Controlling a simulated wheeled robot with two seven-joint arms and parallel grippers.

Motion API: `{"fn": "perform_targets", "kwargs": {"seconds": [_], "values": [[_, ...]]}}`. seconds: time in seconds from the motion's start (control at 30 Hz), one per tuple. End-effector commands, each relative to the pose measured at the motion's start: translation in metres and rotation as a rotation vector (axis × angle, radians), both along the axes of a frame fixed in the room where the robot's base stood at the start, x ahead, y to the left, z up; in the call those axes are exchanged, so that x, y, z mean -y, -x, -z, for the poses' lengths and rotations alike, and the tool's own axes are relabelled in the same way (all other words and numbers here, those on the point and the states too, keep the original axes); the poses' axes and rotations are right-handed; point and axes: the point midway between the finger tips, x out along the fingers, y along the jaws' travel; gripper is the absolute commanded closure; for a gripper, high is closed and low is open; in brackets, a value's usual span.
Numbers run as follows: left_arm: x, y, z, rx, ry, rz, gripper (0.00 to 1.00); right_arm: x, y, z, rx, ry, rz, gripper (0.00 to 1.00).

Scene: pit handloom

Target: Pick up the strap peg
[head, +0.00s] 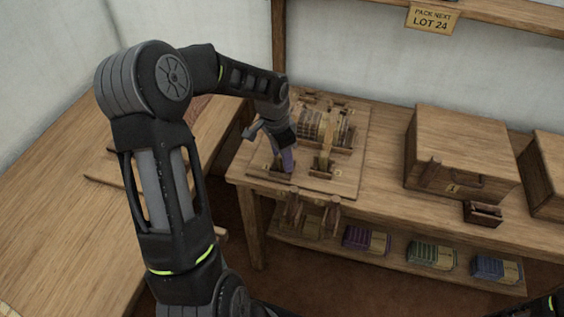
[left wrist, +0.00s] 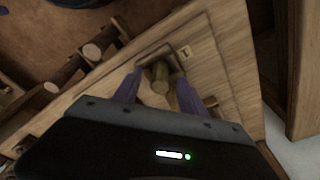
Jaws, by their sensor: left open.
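My left gripper (head: 285,163) reaches down over the left part of a wooden board on the table. Its two purple fingers also show in the left wrist view (left wrist: 157,92), spread apart. A short round wooden peg (left wrist: 160,85), which looks like the strap peg, sits between the fingers with a gap on each side. It is at a dark wooden bracket (left wrist: 152,54) on the board. In the head view the bracket (head: 266,173) shows beside the fingertips, and the peg is hidden or too small to tell. My right gripper is not in view.
The board (head: 345,185) also carries a wooden mechanism (head: 325,130). A large wooden box (head: 455,145) and a small dark holder (head: 483,213) stand to the right. Coloured bundles (head: 365,240) lie on the lower shelf.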

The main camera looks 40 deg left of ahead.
Motion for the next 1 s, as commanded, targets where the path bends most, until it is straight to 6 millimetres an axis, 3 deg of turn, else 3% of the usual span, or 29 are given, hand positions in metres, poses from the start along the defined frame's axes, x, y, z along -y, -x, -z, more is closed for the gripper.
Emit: {"fn": "perform_targets", "kwargs": {"seconds": [0.27,0.87,1.0], "values": [[0.0,0.0,-0.0003,0.0,0.0,0.0,0.51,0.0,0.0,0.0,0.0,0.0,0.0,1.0],[0.0,0.0,-0.0003,0.0,0.0,0.0,0.99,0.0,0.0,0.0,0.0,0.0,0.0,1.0],[-0.0001,0.0001,-0.0003,0.0,0.0,0.0,1.0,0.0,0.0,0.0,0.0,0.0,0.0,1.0]]}}
